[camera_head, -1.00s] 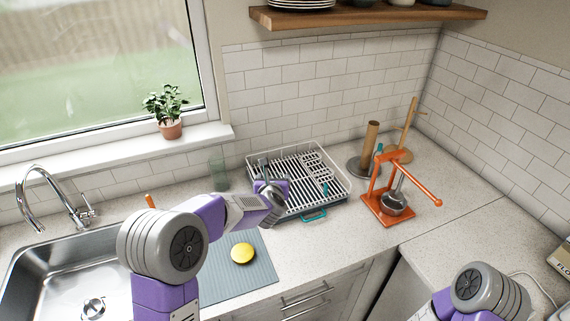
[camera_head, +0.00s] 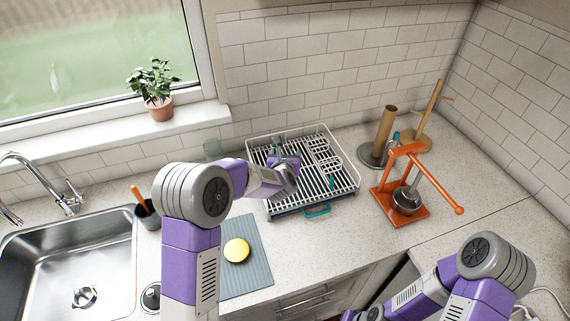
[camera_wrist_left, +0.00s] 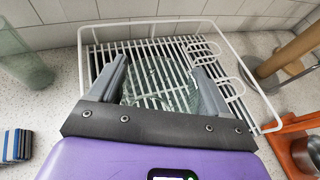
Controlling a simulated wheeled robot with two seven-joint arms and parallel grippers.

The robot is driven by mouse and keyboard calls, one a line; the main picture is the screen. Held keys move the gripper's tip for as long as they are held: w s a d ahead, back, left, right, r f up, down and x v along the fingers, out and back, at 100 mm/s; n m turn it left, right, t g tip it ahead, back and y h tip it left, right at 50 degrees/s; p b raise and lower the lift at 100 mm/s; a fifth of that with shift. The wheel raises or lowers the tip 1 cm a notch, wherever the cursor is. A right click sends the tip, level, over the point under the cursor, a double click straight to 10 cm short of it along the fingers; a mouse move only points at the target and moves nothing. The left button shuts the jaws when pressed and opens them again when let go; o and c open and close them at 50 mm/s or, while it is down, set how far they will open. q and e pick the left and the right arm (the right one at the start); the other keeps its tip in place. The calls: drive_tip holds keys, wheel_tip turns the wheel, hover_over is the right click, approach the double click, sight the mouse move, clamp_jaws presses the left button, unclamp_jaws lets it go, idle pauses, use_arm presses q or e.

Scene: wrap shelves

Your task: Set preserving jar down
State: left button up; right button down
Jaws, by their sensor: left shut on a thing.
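The preserving jar (camera_wrist_left: 160,82) is clear glass and shows between the two fingers of my left gripper in the left wrist view. My left gripper (camera_head: 285,160) is shut on it, over the left-middle part of the dish rack. In the head view the arm and hand largely hide the jar. The dish rack (camera_head: 345,185) has a white wire rim and slats on a dark tray; its rim also shows in the wrist view (camera_wrist_left: 150,21). I cannot tell whether the jar touches the slats. Only my right arm's links show at the lower right.
A greenish glass (camera_wrist_left: 22,58) stands left of the rack. An orange press (camera_head: 385,190), a brown roll on a stand (camera_head: 385,130) and a wooden stand (camera_head: 428,115) are to the right. A grey mat (camera_head: 250,275) with a yellow item (camera_head: 237,250) lies in front. The sink (camera_head: 65,265) is left.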

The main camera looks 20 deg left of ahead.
use_arm(q)
drive_tip(key=shift+w+f, duration=0.1)
drive_tip(key=shift+f, duration=1.7)
drive_tip(key=shift+f, duration=0.1)
drive_tip(key=o, duration=1.5)
